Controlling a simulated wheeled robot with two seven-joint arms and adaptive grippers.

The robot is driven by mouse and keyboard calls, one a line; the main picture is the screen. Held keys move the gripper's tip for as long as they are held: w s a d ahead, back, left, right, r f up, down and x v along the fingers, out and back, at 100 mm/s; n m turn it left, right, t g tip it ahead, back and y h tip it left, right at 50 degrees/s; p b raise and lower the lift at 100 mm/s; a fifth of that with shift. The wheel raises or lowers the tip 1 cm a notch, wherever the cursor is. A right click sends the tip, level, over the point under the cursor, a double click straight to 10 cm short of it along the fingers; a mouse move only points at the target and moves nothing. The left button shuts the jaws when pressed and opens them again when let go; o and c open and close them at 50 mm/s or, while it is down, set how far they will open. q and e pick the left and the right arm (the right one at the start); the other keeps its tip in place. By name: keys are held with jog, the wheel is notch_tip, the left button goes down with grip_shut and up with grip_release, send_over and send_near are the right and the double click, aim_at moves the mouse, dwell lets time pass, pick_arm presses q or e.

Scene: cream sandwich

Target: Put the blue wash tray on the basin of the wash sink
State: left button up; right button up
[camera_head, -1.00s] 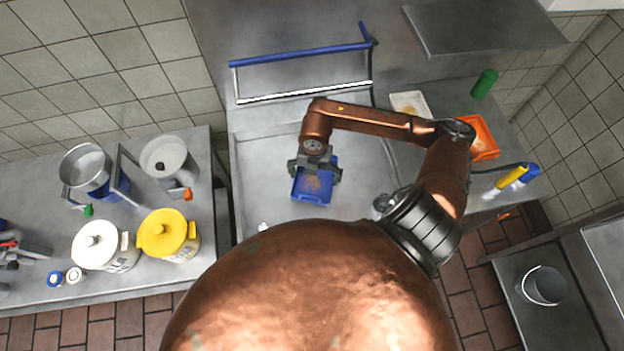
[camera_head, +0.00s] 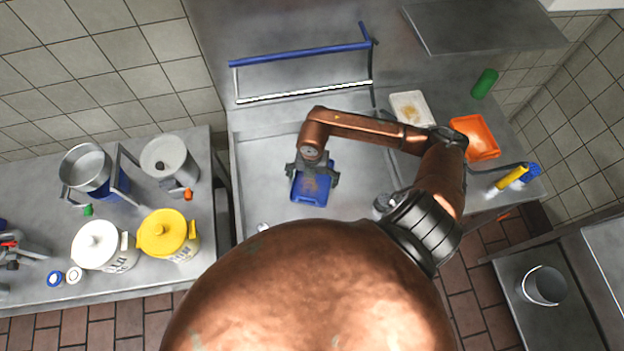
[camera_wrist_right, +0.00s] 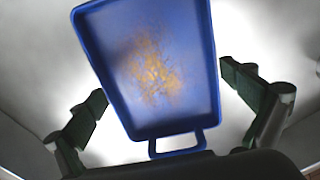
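The blue wash tray (camera_head: 311,190) lies in the basin of the wash sink (camera_head: 268,180), with brownish-yellow stains on its inside. In the right wrist view the tray (camera_wrist_right: 105,62) shows from above, tilted in the picture, with its loop handle towards my gripper. My right gripper (camera_head: 313,176) is over the tray's far end. Its two fingers are spread wide, one on each side, with a visible gap to the tray's sides in the wrist view (camera_wrist_right: 164,88). Whether the tray rests fully flat is hard to tell. My left gripper is not in view.
A white tray (camera_head: 409,105) and an orange tray (camera_head: 476,139) lie on the counter right of the basin, near a green bottle (camera_head: 484,83) and a yellow-blue sprayer (camera_head: 513,178). Pots, including a yellow one (camera_head: 166,233), stand on the left counter. A blue-topped rack (camera_head: 300,55) stands behind the basin.

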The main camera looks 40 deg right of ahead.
aim_at(312, 184)
notch_tip(312, 184, up, 12)
jog(key=shift+r, duration=0.2)
dwell(0.5)
jog(key=shift+a, duration=0.1)
